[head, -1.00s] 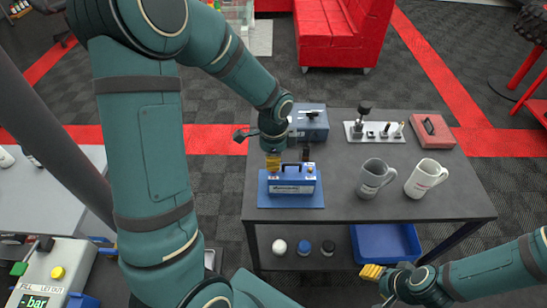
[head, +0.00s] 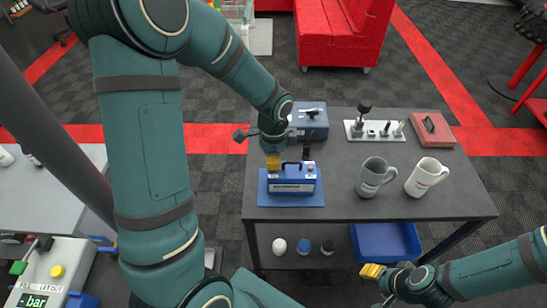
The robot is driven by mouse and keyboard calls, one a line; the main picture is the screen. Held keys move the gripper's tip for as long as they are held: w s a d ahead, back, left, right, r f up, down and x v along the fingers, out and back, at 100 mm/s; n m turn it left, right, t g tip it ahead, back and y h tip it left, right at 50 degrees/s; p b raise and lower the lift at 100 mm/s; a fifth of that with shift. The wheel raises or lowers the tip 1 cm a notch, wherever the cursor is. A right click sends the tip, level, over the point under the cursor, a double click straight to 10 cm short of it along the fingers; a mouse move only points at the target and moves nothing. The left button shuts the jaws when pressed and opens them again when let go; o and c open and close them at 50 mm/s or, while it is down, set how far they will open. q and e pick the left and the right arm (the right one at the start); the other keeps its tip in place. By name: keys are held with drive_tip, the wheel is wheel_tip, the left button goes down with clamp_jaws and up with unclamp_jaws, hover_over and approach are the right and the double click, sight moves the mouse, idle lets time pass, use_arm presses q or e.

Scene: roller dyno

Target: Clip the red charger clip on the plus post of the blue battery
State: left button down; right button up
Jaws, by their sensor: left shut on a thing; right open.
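The blue battery (head: 291,187) stands upright on a blue mat (head: 318,200) at the near left of the dark table. It has a dark carrying handle and a pale label. My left gripper (head: 273,163) is over the battery's left top end, its yellow fingers pointing down and shut. What it grips is hidden by the fingers; the red charger clip and the plus post cannot be made out there. A small black piece (head: 306,154) stands up at the battery's right top end. My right gripper (head: 371,271) is open and empty, in front of the table.
A grey mug (head: 371,178) and a white mug (head: 424,177) stand right of the battery. Behind are a grey-blue case (head: 311,126), a white tool tray (head: 357,131) and a red box (head: 432,130). A blue bin (head: 385,243) sits on the lower shelf.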

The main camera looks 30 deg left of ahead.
use_arm(q)
drive_tip(key=shift+f, duration=0.25)
idle(0.5)
drive_tip(key=c, duration=1)
unclamp_jaws()
wheel_tip(320, 180, up, 12)
drive_tip(key=shift+r, duration=0.1)
